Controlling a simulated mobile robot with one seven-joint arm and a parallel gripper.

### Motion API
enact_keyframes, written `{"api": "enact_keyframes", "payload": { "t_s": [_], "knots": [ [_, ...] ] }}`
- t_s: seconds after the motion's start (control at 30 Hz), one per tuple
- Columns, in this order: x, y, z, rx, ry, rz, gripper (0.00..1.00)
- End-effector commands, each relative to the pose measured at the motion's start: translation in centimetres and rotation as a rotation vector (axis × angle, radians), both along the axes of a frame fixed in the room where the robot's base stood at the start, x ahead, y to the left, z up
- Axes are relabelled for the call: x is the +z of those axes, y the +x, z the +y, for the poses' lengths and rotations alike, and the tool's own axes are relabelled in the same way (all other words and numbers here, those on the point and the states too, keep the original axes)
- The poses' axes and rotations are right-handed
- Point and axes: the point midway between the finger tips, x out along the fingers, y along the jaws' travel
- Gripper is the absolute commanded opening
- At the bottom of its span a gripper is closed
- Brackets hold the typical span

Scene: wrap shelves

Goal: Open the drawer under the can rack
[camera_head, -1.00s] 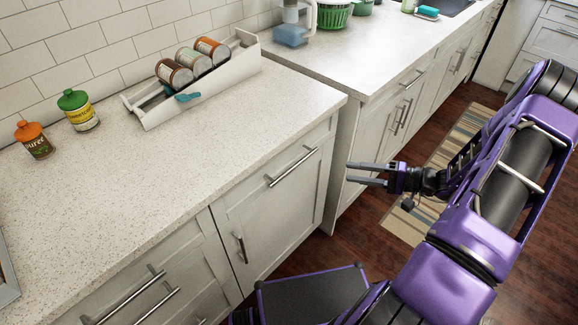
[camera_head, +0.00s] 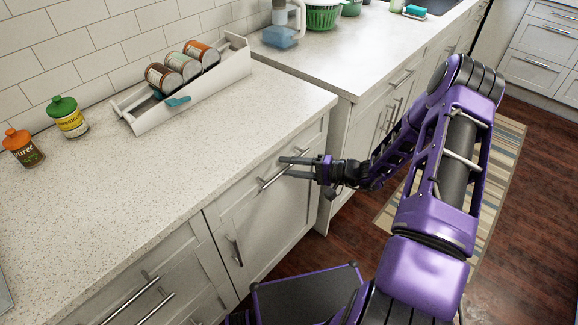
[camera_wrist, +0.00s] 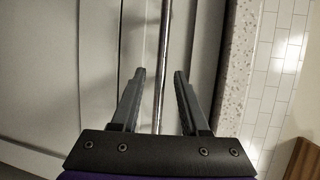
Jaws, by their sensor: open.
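The white can rack (camera_head: 219,84) stands on the counter with three cans lying in it. Below the counter edge is the drawer (camera_head: 240,194), a white front that looks closed, with a metal bar handle (camera_head: 268,182). My gripper (camera_head: 282,167) is open at this handle, its fingers pointing left across the bar. In the wrist view, the handle (camera_wrist: 166,40) runs lengthwise through the gap between the open fingers of my gripper (camera_wrist: 160,75). Whether the fingers touch the bar cannot be told.
A cabinet door with its own handle (camera_head: 236,251) is below the drawer. Two jars, one with a green lid (camera_head: 68,117) and one with an orange lid (camera_head: 23,148), stand left of the rack. The wood floor and striped rug (camera_head: 502,160) lie to the right.

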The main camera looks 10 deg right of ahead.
Motion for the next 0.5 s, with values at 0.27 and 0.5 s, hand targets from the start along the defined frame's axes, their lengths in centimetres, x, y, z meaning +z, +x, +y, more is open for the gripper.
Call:
{"api": "enact_keyframes", "payload": {
  "t_s": [0.27,0.5],
  "knots": [
    [-0.07,0.16,0.3,0.0,0.0,0.0,0.45],
    [-0.07,0.15,0.29,0.001,0.0,0.0,0.11]
  ]
}}
